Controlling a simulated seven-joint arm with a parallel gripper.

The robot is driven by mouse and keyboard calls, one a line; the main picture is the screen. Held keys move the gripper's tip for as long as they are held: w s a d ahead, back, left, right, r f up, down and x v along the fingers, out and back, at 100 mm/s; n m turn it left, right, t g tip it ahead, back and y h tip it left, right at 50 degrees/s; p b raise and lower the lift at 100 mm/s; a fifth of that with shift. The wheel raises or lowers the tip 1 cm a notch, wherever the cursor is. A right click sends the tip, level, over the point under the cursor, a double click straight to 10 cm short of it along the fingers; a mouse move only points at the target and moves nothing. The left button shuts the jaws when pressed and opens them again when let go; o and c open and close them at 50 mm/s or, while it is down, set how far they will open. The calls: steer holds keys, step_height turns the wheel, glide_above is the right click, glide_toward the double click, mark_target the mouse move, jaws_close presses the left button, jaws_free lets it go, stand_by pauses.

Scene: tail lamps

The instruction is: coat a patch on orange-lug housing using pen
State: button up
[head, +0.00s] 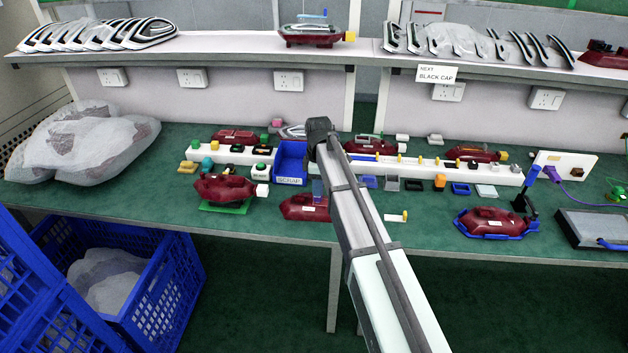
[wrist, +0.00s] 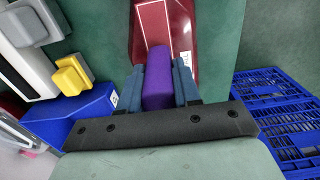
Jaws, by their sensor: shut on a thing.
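My gripper (wrist: 158,88) is shut on a purple pen (wrist: 157,62), which sits between its two blue-grey fingers. In the wrist view the pen's far end overlaps a dark red housing (wrist: 182,30) with a thin white outlined patch (wrist: 152,22) and a white label. I cannot tell whether the pen touches it. In the head view this appears to be the housing (head: 300,208) at the front edge of the bench, partly behind my arm. Its lug colour is hidden. The gripper (head: 318,188) is mostly hidden there by my arm.
A blue scrap bin (head: 290,181) stands just behind. Another red housing (head: 222,187) on a green stand is to the left, and one in a blue cradle (head: 497,236) is to the right. A white rail (head: 430,170) with small parts runs behind. Blue crates (head: 150,280) stand below left.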

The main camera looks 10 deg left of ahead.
steer(key=shift+d+f, duration=0.1)
steer(key=shift+d, duration=3)
steer(key=shift+a, duration=3.7)
steer(key=shift+a+r, duration=0.1)
steer(key=shift+r, duration=3.95)
